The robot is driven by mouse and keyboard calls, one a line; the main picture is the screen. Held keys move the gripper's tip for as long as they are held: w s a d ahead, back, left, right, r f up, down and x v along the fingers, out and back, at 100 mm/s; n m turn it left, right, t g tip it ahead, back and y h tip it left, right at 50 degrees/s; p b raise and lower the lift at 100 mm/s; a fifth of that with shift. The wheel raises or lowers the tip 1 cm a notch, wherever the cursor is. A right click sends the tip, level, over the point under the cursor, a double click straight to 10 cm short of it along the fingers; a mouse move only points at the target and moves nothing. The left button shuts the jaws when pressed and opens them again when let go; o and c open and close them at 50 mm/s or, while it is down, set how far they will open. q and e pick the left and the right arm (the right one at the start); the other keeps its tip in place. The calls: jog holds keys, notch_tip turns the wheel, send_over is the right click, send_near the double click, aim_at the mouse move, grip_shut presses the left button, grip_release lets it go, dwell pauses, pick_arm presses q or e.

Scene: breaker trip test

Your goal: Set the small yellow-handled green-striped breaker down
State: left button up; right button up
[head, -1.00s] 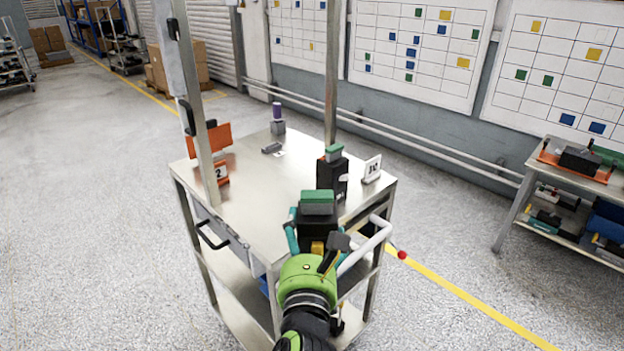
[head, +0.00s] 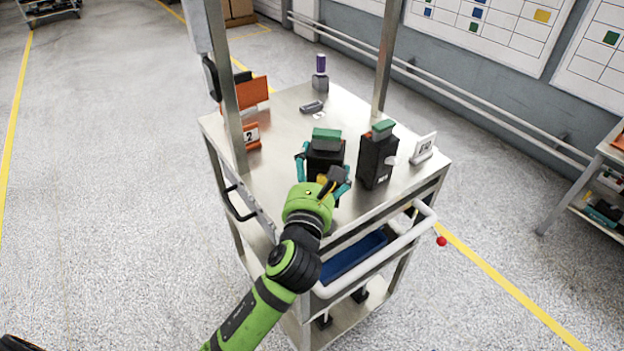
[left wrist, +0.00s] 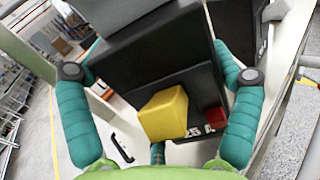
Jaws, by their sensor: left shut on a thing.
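The yellow-handled breaker (head: 325,157) is a dark block with a green stripe on top. In the left wrist view its yellow handle (left wrist: 164,114) shows beside a small red button and the marking "25 A". My left gripper (head: 323,172) is shut on it, with a teal finger on each side. The breaker is upright over the near part of the steel cart top (head: 285,142); I cannot tell whether its base touches the surface. My right gripper is not in view.
A second dark green-topped breaker (head: 377,157) stands just right of the held one. A number card (head: 423,149) stands at the right edge, an orange "2" card (head: 251,136) at the left. A purple-topped item (head: 320,74) stands at the back. A white rail (head: 378,255) runs along the front.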

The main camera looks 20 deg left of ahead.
pick_arm(q)
jog(key=shift+w+a+f, duration=0.2)
jog(key=shift+a+f, duration=0.15)
jog(key=shift+a, duration=0.1)
jog(key=shift+w+a+f, duration=0.15)
jog(key=shift+a+f, duration=0.15)
jog(key=shift+a, duration=0.15)
notch_tip(320, 180, down, 3)
jog(key=shift+f+b, duration=0.2)
jog(key=shift+b, duration=0.1)
jog(key=shift+f, duration=0.2)
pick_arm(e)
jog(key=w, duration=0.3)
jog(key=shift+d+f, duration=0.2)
pick_arm(q)
jog(key=o, duration=1.4)
jog(key=shift+f, duration=0.15)
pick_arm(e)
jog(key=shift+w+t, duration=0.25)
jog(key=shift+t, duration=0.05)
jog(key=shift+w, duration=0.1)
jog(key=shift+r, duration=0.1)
